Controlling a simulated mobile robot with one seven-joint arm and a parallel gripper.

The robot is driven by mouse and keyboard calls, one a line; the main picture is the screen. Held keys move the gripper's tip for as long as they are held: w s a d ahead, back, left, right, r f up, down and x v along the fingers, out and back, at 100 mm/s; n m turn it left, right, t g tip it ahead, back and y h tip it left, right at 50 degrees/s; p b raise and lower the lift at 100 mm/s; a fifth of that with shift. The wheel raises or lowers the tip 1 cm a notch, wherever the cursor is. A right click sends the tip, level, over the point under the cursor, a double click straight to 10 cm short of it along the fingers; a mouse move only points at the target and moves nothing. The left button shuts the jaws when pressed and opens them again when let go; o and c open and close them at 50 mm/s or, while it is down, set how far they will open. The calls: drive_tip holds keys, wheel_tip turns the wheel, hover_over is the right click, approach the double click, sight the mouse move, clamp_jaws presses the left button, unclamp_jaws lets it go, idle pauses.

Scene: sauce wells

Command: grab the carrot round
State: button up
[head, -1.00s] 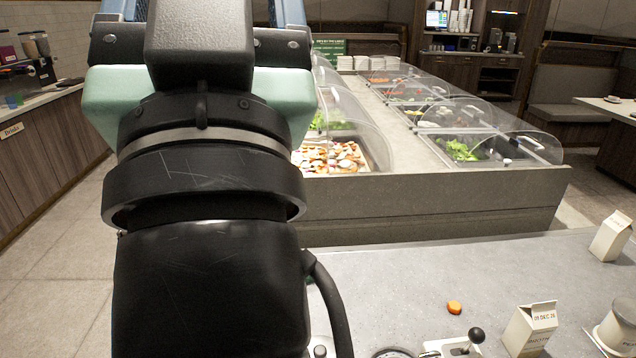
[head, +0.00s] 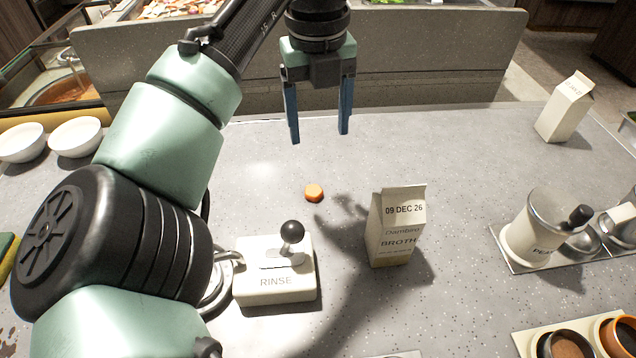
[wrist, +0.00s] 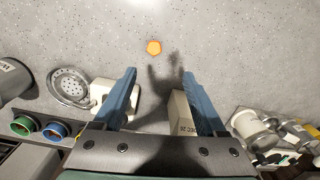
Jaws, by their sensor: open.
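The carrot round (head: 314,192) is a small orange disc lying flat on the grey speckled counter, behind the rinse box in the head view. It also shows in the wrist view (wrist: 153,47), beyond the fingertips and near the middle. My gripper (head: 319,138) is open and empty, with two blue fingers pointing down. It hangs above the counter, apart from the carrot round.
A broth carton (head: 396,230) stands right of the carrot round, and a white rinse box (head: 274,285) with a black-knobbed lever stands in front. Another carton (head: 565,108) and a pot (head: 535,235) are farther right. White bowls (head: 76,137) sit at left. Counter around the carrot round is clear.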

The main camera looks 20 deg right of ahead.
drive_tip(key=b, duration=0.1)
hover_over(313, 190)
drive_tip(key=f, duration=0.7)
drive_tip(key=shift+s+a+f, duration=0.2)
drive_tip(key=shift+s, duration=0.2)
drive_tip(key=shift+m, duration=0.3)
drive_tip(key=shift+w+d+f+b, duration=0.2)
drive_tip(key=shift+f+b, duration=0.15)
drive_tip(key=shift+f, duration=1.15)
drive_tip(key=shift+w+d+f+b, duration=0.15)
drive_tip(key=shift+f+b, duration=0.15)
drive_tip(key=shift+f, duration=1.15)
drive_tip(key=shift+a, duration=0.1)
clamp_jaws()
